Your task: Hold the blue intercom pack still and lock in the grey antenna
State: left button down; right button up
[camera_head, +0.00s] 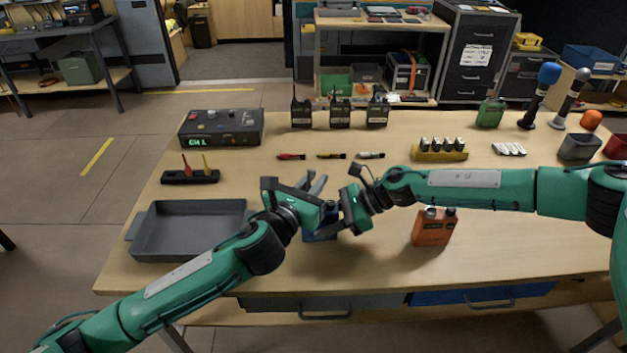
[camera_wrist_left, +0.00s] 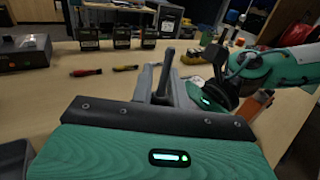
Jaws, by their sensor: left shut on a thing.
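The blue intercom pack (camera_head: 321,233) stands near the middle of the table, mostly hidden by my two grippers. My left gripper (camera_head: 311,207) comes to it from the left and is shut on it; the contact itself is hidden. The grey antenna (camera_wrist_left: 166,72) stands up just beyond my left gripper's body in the left wrist view. Whether it is fully seated in the pack cannot be seen. My right gripper (camera_head: 350,210) is close on the pack's right side, beside my left gripper. Its fingers are hidden, so its opening cannot be told.
An orange pack (camera_head: 432,227) stands right of the grippers under my right arm. A grey tray (camera_head: 190,252) lies at the left. Several radios (camera_head: 340,112), a control box (camera_head: 221,127) and a yellow battery holder (camera_head: 440,155) stand farther back. The table's front middle is clear.

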pick_arm(q)
jog(key=shift+f, duration=1.05)
jog(key=shift+w+a+n+t+y, duration=0.15)
jog(key=shift+n+t+y, duration=0.3)
jog(key=shift+n+y, duration=0.55)
jog(key=shift+s+a+n+t+y, duration=0.1)
jog(key=shift+n+t+y, duration=0.45)
jog(key=shift+y, duration=0.75)
jog(key=shift+n, duration=0.25)
jog(key=shift+a+n+y, duration=0.15)
jog(key=shift+n+y, duration=0.55)
jog(key=shift+y, duration=0.55)
jog(key=shift+a+n+y, duration=0.15)
jog(key=shift+n+y, duration=0.55)
jog(key=shift+y, duration=0.55)
